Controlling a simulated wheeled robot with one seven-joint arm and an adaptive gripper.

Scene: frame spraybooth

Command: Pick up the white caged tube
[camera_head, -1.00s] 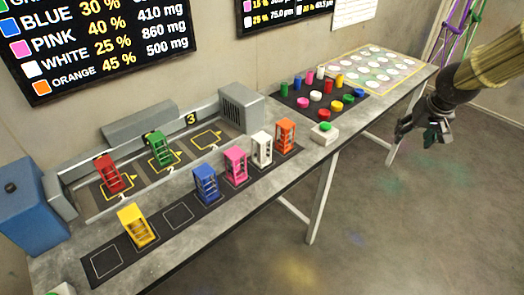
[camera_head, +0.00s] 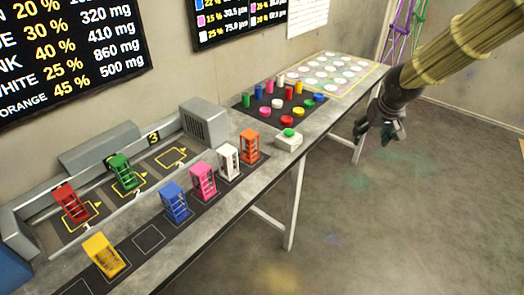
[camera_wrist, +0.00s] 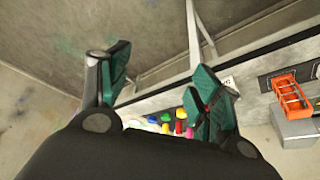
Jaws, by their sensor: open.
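The white caged tube (camera_head: 228,161) stands upright on the dark strip along the bench's front. It is between the pink caged tube (camera_head: 203,181) on its left and the orange caged tube (camera_head: 250,146) on its right. My gripper (camera_head: 388,135) hangs over the floor in front of the bench, to the right of the white tube and well apart from it. In the wrist view my gripper (camera_wrist: 160,85) has its green-padded fingers spread with nothing between them. An orange caged item (camera_wrist: 292,97) shows at the right of that view; the white tube is not clearly seen there.
The blue (camera_head: 175,202) and yellow (camera_head: 103,255) caged tubes stand farther left. Red (camera_head: 71,203) and green (camera_head: 124,173) ones stand in the booth behind. A green-buttoned box (camera_head: 288,140) sits right of the orange tube. Floor before the bench (camera_head: 380,220) is clear.

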